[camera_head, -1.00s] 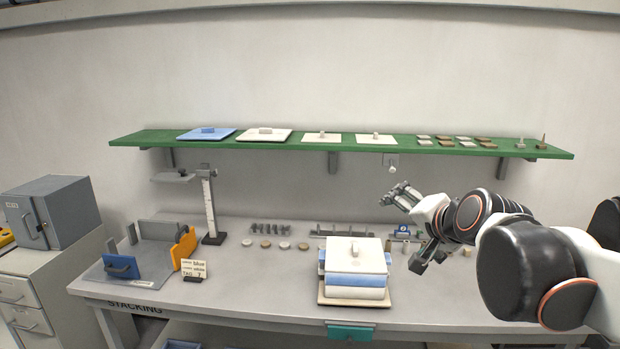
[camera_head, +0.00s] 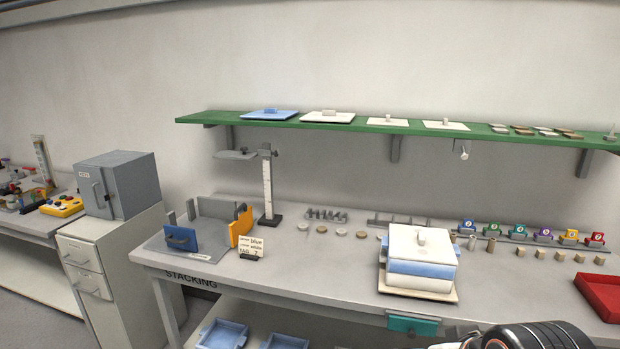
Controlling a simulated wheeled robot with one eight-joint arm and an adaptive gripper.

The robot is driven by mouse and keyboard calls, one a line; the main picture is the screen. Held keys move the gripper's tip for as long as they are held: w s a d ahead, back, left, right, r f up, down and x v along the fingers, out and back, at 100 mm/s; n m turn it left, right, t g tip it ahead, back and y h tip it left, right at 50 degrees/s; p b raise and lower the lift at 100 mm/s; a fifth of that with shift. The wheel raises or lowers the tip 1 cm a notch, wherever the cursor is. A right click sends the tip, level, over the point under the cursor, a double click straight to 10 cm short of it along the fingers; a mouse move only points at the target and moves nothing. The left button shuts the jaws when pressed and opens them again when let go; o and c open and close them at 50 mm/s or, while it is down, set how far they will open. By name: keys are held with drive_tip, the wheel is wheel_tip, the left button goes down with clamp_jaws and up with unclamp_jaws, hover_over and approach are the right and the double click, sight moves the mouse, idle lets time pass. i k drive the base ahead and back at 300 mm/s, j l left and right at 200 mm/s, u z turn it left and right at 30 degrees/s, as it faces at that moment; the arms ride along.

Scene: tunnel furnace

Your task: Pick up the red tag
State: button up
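The red tag (camera_head: 595,239) stands at the right end of a row of small coloured tags on the workbench (camera_head: 330,280). It is upright, shows a pale round mark, and stands just right of a yellow tag (camera_head: 569,237). Nothing holds it. My gripper cannot be made out; only part of my arm (camera_head: 530,336) shows at the bottom edge, right of centre, well in front of and below the tag row.
Small tan blocks (camera_head: 540,253) lie before the tags. A red tray (camera_head: 602,295) sits at the bench's right. A white and blue lidded box (camera_head: 422,268) stands left of the tags. A green shelf (camera_head: 350,123) overhangs the back.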

sight(598, 236)
drive_tip(key=z, duration=1.5)
drive_tip(key=i+l+u, duration=0.1)
drive_tip(key=u, duration=0.45)
drive_tip(key=i+l+u, duration=0.3)
drive_tip(key=l, duration=0.35)
drive_tip(key=i+l+u, duration=0.15)
drive_tip(key=l, duration=0.25)
drive_tip(key=i+l+u, duration=0.2)
drive_tip(key=l, duration=0.2)
drive_tip(key=i+l+u, duration=0.15)
drive_tip(key=l, duration=0.25)
drive_tip(key=i+l, duration=0.15)
drive_tip(key=l, duration=0.25)
drive_tip(key=i+l, duration=0.1)
drive_tip(key=l, duration=0.3)
drive_tip(key=i+l, duration=0.15)
drive_tip(key=l, duration=0.25)
drive_tip(key=i+l, duration=0.1)
drive_tip(key=l, duration=0.3)
